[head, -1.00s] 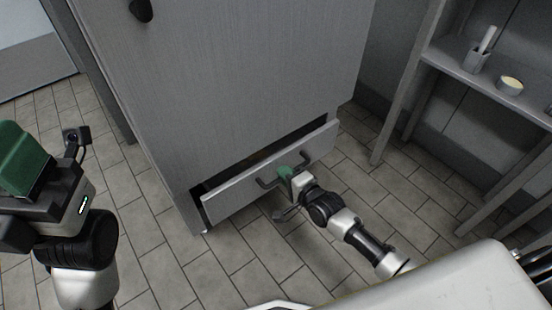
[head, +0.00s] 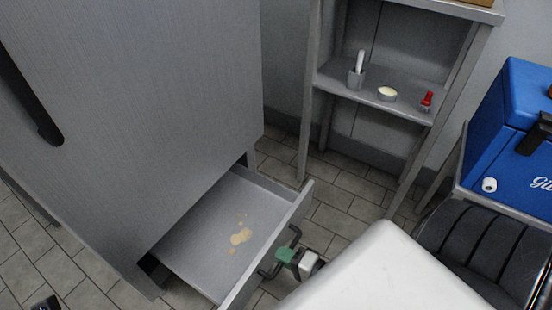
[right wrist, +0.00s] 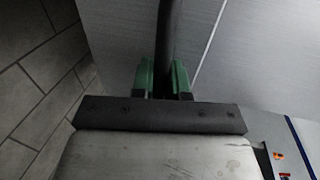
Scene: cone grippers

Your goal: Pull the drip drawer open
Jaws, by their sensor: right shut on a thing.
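The drip drawer (head: 205,235) at the bottom of the grey cabinet is pulled well out, with its inside in view and pale yellowish spots on its floor. Its dark bar handle (head: 294,236) is on the front panel. My right gripper (head: 284,255) has its green fingers at the handle. In the right wrist view the green fingers (right wrist: 163,78) are shut on the dark handle bar (right wrist: 169,40), one on each side. A small dark piece at the lower left edge of the head view may be part of my left gripper; its fingers do not show.
The grey cabinet (head: 140,110) stands at left. A blue box (head: 515,125) is at right. Tiled floor (head: 345,185) is free between drawer and shelf.

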